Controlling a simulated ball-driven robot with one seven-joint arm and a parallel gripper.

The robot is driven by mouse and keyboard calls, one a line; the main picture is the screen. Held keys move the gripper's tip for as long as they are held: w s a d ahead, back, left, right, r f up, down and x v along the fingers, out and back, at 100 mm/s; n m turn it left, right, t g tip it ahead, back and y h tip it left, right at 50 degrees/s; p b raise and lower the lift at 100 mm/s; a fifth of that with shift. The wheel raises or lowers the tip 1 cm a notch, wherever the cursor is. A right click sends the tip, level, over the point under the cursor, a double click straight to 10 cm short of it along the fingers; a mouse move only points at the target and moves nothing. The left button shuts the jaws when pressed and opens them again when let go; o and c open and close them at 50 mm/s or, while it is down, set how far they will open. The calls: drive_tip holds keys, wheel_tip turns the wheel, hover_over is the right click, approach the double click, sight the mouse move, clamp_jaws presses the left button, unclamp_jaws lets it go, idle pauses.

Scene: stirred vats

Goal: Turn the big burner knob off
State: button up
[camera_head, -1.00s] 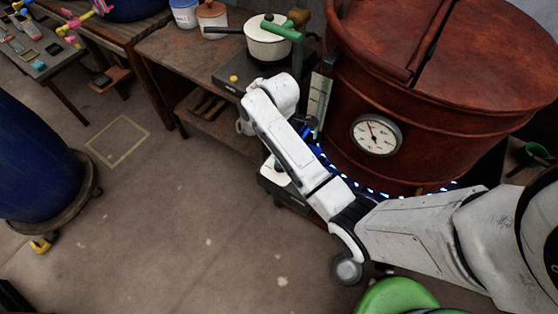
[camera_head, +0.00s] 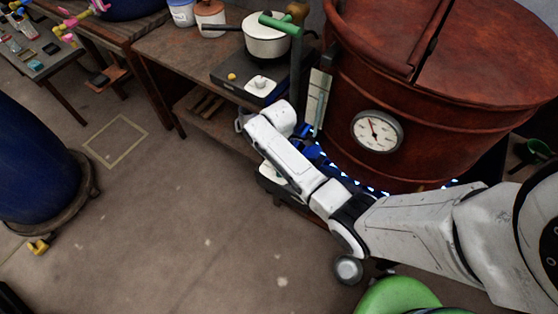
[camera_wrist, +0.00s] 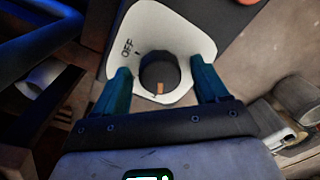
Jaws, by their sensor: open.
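The big burner knob (camera_wrist: 158,72) is a dark round knob with an orange mark, on a white plate (camera_wrist: 188,30) printed "OFF". The mark points toward the lower edge of the wrist view, away from "OFF". My gripper (camera_wrist: 160,68) is open, its two teal fingers on either side of the knob with visible gaps; how deep they reach is unclear. In the head view the white plate (camera_head: 268,173) shows low beside my forearm, which hides the knob and my fingers. Blue flames (camera_head: 345,178) burn under the big red-brown vat (camera_head: 440,130).
A small stove (camera_head: 240,77) with its own white knob and a white pot (camera_head: 264,46) stands on the wooden table (camera_head: 165,48). A dial gauge (camera_head: 377,131) is on the vat. A blue barrel (camera_head: 35,160) stands left. The floor (camera_head: 170,220) between is clear.

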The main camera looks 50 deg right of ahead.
drive_tip(key=c, duration=1.1)
drive_tip(key=shift+o, duration=0.2)
